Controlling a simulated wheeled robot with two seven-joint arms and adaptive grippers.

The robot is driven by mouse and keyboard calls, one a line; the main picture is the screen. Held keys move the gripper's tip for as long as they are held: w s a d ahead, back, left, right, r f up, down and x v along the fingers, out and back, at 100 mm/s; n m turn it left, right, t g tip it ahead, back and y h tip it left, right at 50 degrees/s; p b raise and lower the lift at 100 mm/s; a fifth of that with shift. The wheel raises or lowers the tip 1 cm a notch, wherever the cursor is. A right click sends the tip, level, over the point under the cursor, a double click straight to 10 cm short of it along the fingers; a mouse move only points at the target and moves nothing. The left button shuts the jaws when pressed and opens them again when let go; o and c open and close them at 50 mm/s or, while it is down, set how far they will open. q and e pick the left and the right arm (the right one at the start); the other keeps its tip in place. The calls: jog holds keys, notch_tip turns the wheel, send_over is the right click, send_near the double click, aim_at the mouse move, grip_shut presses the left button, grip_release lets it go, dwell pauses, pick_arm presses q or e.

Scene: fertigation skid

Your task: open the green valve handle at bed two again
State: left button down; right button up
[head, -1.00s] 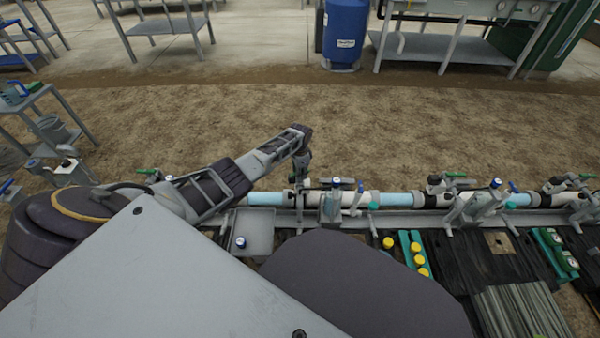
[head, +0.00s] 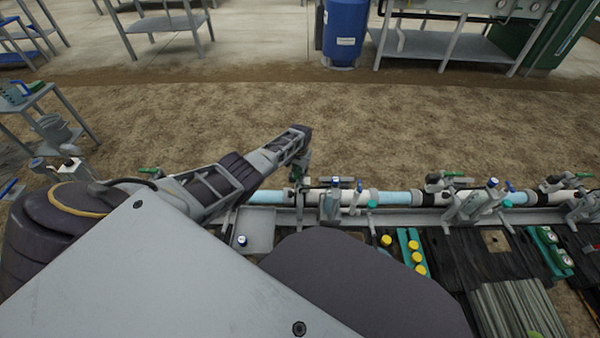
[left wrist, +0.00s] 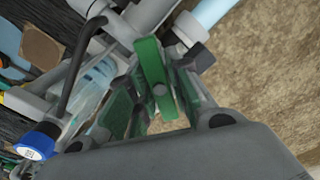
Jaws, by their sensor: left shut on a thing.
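The green valve handle (left wrist: 150,65) shows in the left wrist view, between the fingers of my left gripper (left wrist: 152,98). The gripper is shut on it, and the fingers hide part of its sides. In the head view my left gripper (head: 302,172) reaches down to the pale pipe line, just left of a grey fitting. There my wrist hides the handle, so how far it is turned is hard to tell. My right gripper is in neither view.
Other green handles stand along the pipe at the right (head: 452,174) and at the left (head: 148,170). A blue-capped part (left wrist: 38,140) is close to the fingers. Yellow caps (head: 415,257) and a grey tray (head: 262,222) lie in front. Bare soil (head: 400,130) lies behind.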

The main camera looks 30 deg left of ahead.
pick_arm(q)
jog(key=n, duration=0.3)
jog(key=shift+n+p, duration=0.3)
jog(key=shift+n, duration=2.1)
jog(key=c, duration=1.3)
grip_release()
jog(key=shift+o, duration=0.2)
